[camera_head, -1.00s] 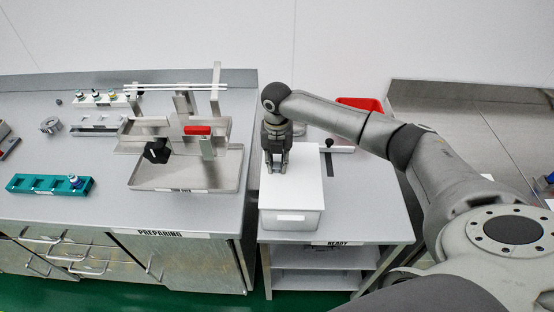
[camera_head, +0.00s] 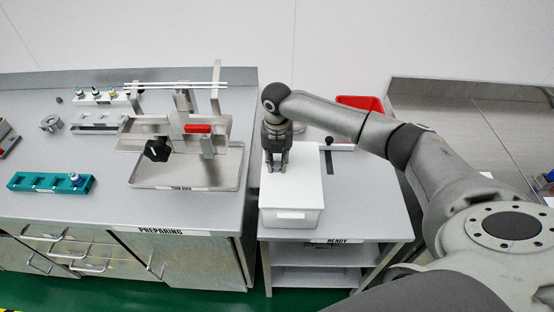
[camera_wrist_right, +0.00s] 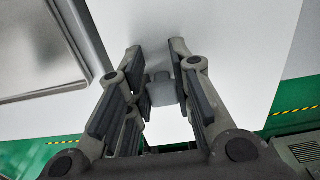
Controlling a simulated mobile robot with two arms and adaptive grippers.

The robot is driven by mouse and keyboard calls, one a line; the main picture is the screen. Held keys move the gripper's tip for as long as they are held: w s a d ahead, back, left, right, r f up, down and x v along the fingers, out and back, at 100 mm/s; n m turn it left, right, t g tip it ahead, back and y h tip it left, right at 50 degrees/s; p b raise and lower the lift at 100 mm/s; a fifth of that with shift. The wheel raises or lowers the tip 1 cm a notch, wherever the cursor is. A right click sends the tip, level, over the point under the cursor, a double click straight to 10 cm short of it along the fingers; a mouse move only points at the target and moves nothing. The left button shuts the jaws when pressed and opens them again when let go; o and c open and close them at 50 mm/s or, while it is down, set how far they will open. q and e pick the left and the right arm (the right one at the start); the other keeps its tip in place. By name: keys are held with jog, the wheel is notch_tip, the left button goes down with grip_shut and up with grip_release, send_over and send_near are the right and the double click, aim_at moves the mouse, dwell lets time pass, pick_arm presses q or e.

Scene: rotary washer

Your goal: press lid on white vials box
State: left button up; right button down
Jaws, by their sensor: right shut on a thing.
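The white vials box (camera_head: 291,218) stands on the small side table marked READY. Its white lid (camera_head: 305,185) lies over the top, lined up with the box at the front; whether it is fully seated cannot be told. My right gripper (camera_head: 276,170) points down at the back part of the lid. In the right wrist view, its fingers are shut around a small grey grip (camera_wrist_right: 162,90) on the white lid (camera_wrist_right: 220,50). My left gripper is not in view.
A steel tray (camera_head: 170,182) with a rotary fixture and red handle (camera_head: 198,128) stands on the left bench. A teal rack (camera_head: 40,181) lies farther left. A red bin (camera_head: 360,103) is behind my right arm.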

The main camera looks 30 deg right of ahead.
jog(key=c, duration=1.2)
grip_release()
jog(key=shift+r, duration=0.1)
notch_tip(320, 180, up, 12)
jog(key=shift+f, duration=0.1)
